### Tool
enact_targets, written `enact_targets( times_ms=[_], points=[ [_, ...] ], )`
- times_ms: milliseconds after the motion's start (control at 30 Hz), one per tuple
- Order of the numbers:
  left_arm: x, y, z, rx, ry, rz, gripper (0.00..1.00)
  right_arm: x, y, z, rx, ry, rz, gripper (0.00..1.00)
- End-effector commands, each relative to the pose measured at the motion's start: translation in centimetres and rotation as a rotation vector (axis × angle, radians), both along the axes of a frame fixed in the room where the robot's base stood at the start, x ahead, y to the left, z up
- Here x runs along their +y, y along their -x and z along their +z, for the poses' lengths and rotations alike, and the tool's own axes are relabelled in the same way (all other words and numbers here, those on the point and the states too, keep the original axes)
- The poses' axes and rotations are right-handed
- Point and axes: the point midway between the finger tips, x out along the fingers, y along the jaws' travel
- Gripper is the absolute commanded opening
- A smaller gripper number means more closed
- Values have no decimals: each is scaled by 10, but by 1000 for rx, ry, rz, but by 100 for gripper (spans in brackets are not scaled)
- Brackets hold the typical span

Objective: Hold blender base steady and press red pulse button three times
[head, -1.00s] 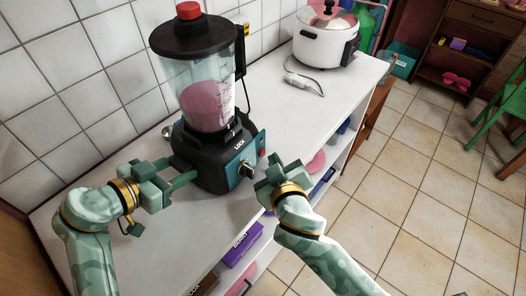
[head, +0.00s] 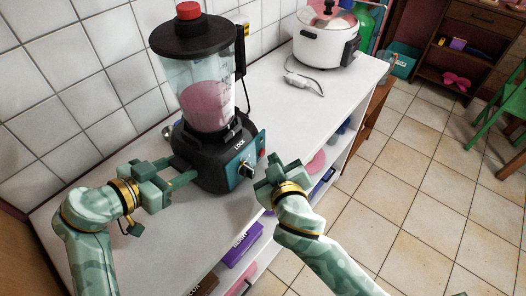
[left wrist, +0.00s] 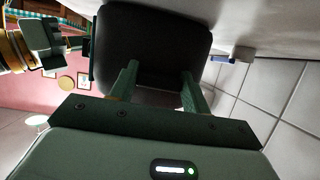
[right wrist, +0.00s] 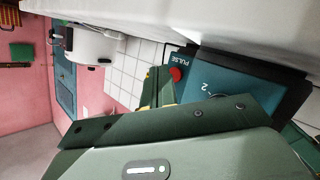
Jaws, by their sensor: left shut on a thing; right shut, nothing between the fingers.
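The black blender base (head: 200,158) stands upright on the white shelf top, with a teal front panel (head: 245,160) and a dark knob. Its jar (head: 208,98) holds something pink under a black lid with a red cap. The red pulse button (head: 262,153) is on the panel; it also shows in the right wrist view (right wrist: 176,73) beside the word PULSE. My left gripper (head: 183,170) is shut on the base's left side; its fingers show against the dark base in the left wrist view (left wrist: 160,85). My right gripper (head: 276,168) is shut and empty, just in front of the panel near the button.
A white rice cooker (head: 326,40) with a cable stands at the far end of the shelf top (head: 285,105). A purple box (head: 242,246) and other goods sit on the lower shelf. The tiled wall is behind the blender; open floor lies to the right.

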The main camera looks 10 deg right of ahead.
Motion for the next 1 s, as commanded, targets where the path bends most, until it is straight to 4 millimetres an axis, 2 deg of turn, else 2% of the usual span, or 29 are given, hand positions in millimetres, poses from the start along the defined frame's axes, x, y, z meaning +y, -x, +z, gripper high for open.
enact_targets(
  times_ms=[1000],
  points=[
    [0, 0, 0, -1, -1, 1, 0, 9, -9, 0, 0, 0, -1, 0]
  ],
)
